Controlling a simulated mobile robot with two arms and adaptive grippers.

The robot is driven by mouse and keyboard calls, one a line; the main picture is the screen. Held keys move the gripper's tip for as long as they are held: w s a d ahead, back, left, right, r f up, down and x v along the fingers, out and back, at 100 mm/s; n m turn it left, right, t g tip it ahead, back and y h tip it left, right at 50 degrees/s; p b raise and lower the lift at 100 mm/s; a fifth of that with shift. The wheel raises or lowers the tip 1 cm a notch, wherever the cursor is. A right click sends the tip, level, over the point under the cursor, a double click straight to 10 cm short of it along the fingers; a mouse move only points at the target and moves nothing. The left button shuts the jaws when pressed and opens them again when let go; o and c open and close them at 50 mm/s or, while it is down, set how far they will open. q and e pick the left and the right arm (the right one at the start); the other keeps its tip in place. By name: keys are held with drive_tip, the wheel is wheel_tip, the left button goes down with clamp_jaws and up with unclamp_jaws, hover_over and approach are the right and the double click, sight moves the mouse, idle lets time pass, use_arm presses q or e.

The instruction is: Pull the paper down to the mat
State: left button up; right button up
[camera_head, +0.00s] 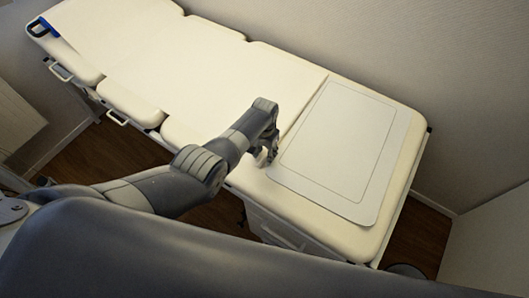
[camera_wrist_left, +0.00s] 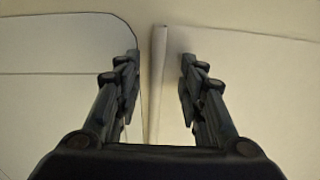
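A pale mat (camera_head: 340,145) with a thin outlined rectangle lies on the right end of the cream exam table. The paper (camera_head: 215,75) is hard to tell from the cream cushions; it seems to run from the upper left toward the mat. Its raised edge (camera_wrist_left: 157,85) shows as a narrow strip in the left wrist view, with the mat (camera_wrist_left: 60,95) to its left. My left gripper (camera_head: 271,151) is low at the near side of the table, by the mat's left edge. In the wrist view its fingers (camera_wrist_left: 160,60) are apart, one on each side of the strip. My right gripper is out of view.
A blue-ended holder (camera_head: 43,28) sits at the table's far upper left end. Handles (camera_head: 117,117) stick out along the near side. A wall (camera_head: 400,50) runs close behind the table. Wooden floor (camera_head: 110,155) shows in front.

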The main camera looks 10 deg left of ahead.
sight(264, 155)
use_arm(q)
wheel_tip(264, 155, up, 12)
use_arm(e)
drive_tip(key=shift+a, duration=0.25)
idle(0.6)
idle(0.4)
